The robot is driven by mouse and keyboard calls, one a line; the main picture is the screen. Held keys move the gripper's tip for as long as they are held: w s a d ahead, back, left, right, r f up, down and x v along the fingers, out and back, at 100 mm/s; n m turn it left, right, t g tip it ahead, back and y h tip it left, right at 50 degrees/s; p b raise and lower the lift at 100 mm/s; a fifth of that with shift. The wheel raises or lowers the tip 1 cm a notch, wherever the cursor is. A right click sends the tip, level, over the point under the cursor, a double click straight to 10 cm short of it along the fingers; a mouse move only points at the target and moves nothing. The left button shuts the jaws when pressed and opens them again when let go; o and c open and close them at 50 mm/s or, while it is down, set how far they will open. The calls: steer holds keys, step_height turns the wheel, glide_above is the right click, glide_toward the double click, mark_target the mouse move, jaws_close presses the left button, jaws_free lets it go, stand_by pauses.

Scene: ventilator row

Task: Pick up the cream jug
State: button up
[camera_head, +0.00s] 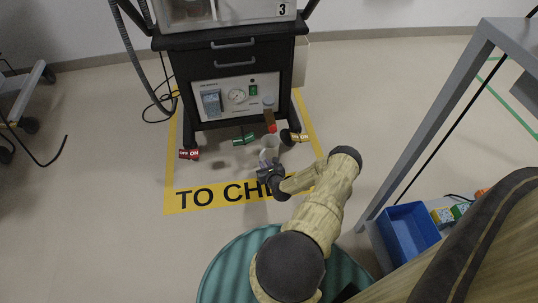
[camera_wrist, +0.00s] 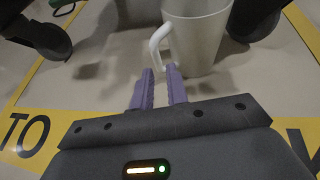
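The cream jug (camera_wrist: 198,42) stands upright on the floor in the wrist view, its top cut off by the frame edge. Its handle (camera_wrist: 158,45) points left. In the head view the jug (camera_head: 269,150) is small, just beyond my gripper (camera_head: 269,167), in front of the ventilator cart. In the wrist view my gripper (camera_wrist: 160,70) has two purple fingers with a narrow gap between them. The fingertips are at the handle's lower end, one on each side in the picture. I cannot tell whether they touch it. Nothing is clamped.
The ventilator cart (camera_head: 235,85) stands behind the jug, with casters near it. Red (camera_head: 189,154), green (camera_head: 243,140) and yellow (camera_head: 295,137) tags lie by the cart. A brown-orange bottle (camera_head: 270,120) is behind the jug. A table with a blue bin (camera_head: 408,232) is at right.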

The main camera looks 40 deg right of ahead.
mark_target(261, 159)
steer(key=shift+w, duration=0.1)
steer(key=b+x, duration=0.4)
steer(key=x, duration=0.1)
steer(key=shift+f, duration=0.1)
stand_by(0.3)
steer(key=shift+c, duration=0.3)
jaws_close()
